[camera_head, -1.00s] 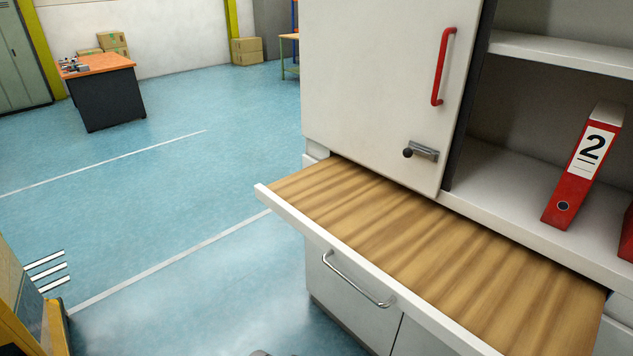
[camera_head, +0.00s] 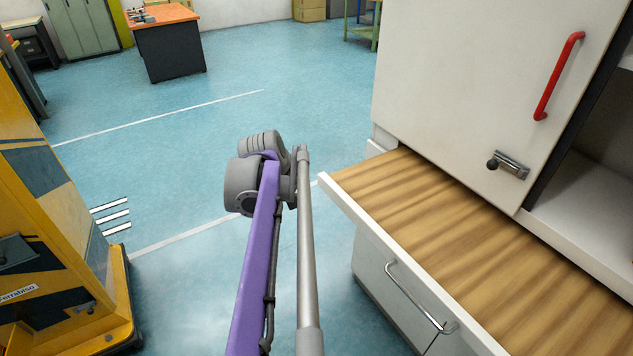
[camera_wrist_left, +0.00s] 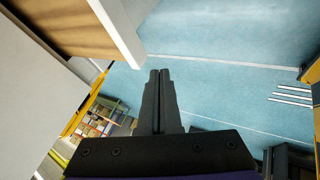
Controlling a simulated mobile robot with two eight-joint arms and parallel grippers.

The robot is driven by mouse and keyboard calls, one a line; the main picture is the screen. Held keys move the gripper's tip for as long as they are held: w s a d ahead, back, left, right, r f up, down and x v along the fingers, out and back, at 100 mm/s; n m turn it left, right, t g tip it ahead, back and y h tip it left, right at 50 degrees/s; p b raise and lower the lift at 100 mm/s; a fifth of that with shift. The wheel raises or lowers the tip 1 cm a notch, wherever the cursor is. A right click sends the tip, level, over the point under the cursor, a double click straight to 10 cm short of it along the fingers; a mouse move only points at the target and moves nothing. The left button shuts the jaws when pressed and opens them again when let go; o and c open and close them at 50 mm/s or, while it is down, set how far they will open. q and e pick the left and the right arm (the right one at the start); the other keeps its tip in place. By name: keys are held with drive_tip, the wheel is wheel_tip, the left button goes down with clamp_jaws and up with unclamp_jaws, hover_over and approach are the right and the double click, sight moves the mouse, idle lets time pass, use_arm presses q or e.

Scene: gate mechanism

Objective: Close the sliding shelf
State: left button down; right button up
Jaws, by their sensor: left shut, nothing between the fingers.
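The sliding shelf (camera_head: 450,225) is pulled out from the white cabinet. It has a brown wood-striped top and a white front edge. My purple and grey arm rises to the left of the shelf in the head view, apart from it in the picture; its gripper is hidden there. In the left wrist view my left gripper (camera_wrist_left: 160,75) is shut and empty, with its black fingers together. The shelf (camera_wrist_left: 75,25) shows at the upper left there, its white edge close to the fingertips, with no clear contact. My right gripper is not in view.
A drawer handle (camera_head: 420,300) sticks out below the shelf. A yellow machine (camera_head: 60,220) stands at the left. The blue floor between is clear.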

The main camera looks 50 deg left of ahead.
use_arm(q)
drive_tip(key=w+a+f, duration=0.3)
drive_tip(key=w+f, duration=0.5)
drive_tip(key=w, duration=0.1)
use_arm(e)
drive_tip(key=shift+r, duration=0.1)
use_arm(q)
drive_tip(key=shift+r, duration=0.1)
